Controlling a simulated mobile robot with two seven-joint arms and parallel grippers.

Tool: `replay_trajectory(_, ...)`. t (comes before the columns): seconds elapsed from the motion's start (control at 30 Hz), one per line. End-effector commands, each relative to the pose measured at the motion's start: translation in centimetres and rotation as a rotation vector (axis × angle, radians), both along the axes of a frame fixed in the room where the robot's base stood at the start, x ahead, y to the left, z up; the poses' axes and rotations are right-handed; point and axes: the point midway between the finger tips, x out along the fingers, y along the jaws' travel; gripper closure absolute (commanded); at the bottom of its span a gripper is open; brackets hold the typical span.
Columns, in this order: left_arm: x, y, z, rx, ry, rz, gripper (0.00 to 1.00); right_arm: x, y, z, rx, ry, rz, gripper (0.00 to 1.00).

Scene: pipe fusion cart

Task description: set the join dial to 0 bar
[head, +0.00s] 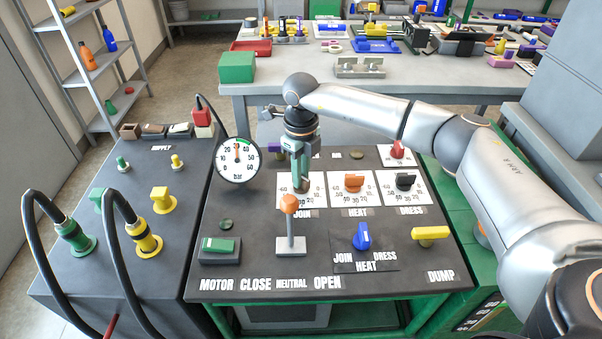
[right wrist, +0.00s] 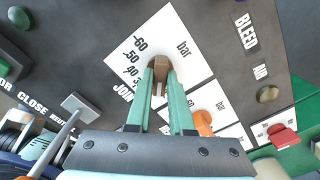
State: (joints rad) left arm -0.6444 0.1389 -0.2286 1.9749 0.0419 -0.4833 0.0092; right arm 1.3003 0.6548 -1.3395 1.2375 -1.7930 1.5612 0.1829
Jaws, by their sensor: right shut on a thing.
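The join dial (right wrist: 158,64) is a brown knob on a white scale plate marked in bar, labelled JOIN. In the head view the join dial's plate (head: 284,192) is at the left of a row of three dials. My right gripper (head: 301,186) reaches down from above with its green fingers shut on the knob. In the right wrist view its fingertips (right wrist: 160,72) sit on both sides of the knob. The fingers hide part of the scale, so the dial's setting cannot be read. My left gripper is not in view.
The orange heat dial (head: 354,182) and black dress dial (head: 405,181) sit to the right. An orange-topped lever (head: 290,204) stands just in front. A round bar gauge (head: 238,160) stands at the left. A blue selector (head: 362,237) and yellow dump handle (head: 430,233) are nearer.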

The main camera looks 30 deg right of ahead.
Motion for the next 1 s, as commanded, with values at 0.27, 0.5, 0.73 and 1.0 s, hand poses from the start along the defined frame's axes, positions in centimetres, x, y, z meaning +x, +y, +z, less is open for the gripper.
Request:
replay_trajectory(0.27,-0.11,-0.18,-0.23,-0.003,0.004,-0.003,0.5,0.07,-0.02,0.1,0.0,-0.003,0.263,1.0)
replay_trajectory(0.5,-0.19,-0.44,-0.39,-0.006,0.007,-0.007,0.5,0.07,-0.02,0.1,0.001,-0.003,0.474,1.0)
replay_trajectory(0.73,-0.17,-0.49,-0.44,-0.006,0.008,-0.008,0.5,0.08,-0.01,0.12,0.0,-0.004,0.63,1.0)
replay_trajectory(1.0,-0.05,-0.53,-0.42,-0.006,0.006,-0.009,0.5,0.09,-0.01,0.16,0.0,-0.004,0.733,1.0)
